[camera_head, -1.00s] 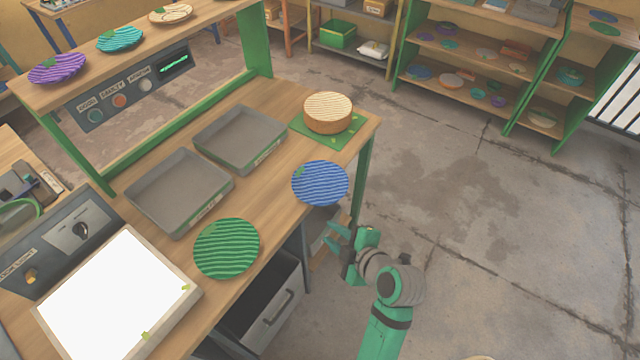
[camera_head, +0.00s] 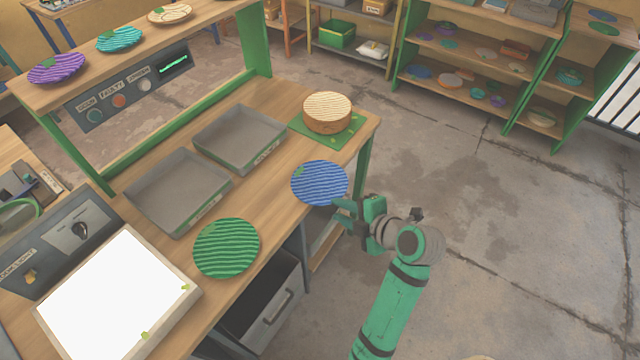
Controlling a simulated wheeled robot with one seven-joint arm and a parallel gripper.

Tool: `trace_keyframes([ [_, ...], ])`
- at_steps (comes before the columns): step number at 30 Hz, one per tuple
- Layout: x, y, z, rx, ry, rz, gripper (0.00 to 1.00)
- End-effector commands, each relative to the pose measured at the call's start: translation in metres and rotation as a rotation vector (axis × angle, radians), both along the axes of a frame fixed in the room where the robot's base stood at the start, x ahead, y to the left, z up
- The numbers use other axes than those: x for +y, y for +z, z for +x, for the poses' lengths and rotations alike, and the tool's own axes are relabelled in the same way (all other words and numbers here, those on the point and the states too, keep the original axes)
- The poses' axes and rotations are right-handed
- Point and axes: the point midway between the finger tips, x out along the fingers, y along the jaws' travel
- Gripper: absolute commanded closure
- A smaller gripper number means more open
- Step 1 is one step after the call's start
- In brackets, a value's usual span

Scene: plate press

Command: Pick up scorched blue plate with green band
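A round blue plate (camera_head: 319,182) with wavy stripes lies near the right edge of the workbench. A small green patch shows at its upper left. I cannot make out a scorch mark or a full green band on it. My gripper (camera_head: 344,211) is at the plate's lower right rim, just off the bench edge. Its fingers look apart, and the small gap to the rim is hard to judge. The plate still lies on the bench.
A striped green plate (camera_head: 226,248) lies left of the blue one. Two grey trays (camera_head: 180,190) (camera_head: 240,138) sit behind. A round tan stack (camera_head: 327,113) stands on a green mat. A bright light panel (camera_head: 118,295) is at lower left. Floor on the right is clear.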

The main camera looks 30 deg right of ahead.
Motion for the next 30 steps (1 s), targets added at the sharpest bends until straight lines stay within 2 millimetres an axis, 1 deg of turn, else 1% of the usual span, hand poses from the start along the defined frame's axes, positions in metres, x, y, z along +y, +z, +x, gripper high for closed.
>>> trace_keyframes([
  [6,0.002,-0.013,0.027,0.001,0.004,0.002,0.75],
  [9,0.002,-0.02,0.037,0.001,0.002,0.003,0.75],
  [13,0.002,-0.024,0.042,0.001,0.0,0.001,0.75],
  [19,0.002,-0.024,0.043,0.0,-0.001,0.001,0.75],
  [20,0.002,-0.024,0.043,0.0,-0.001,0.001,0.77],
  [21,0.002,-0.024,0.043,0.0,-0.001,0.001,0.87],
  [23,0.002,-0.024,0.043,0.0,-0.001,0.0,1.0],
  [30,0.002,-0.024,0.042,0.0,-0.001,0.0,1.0],
])
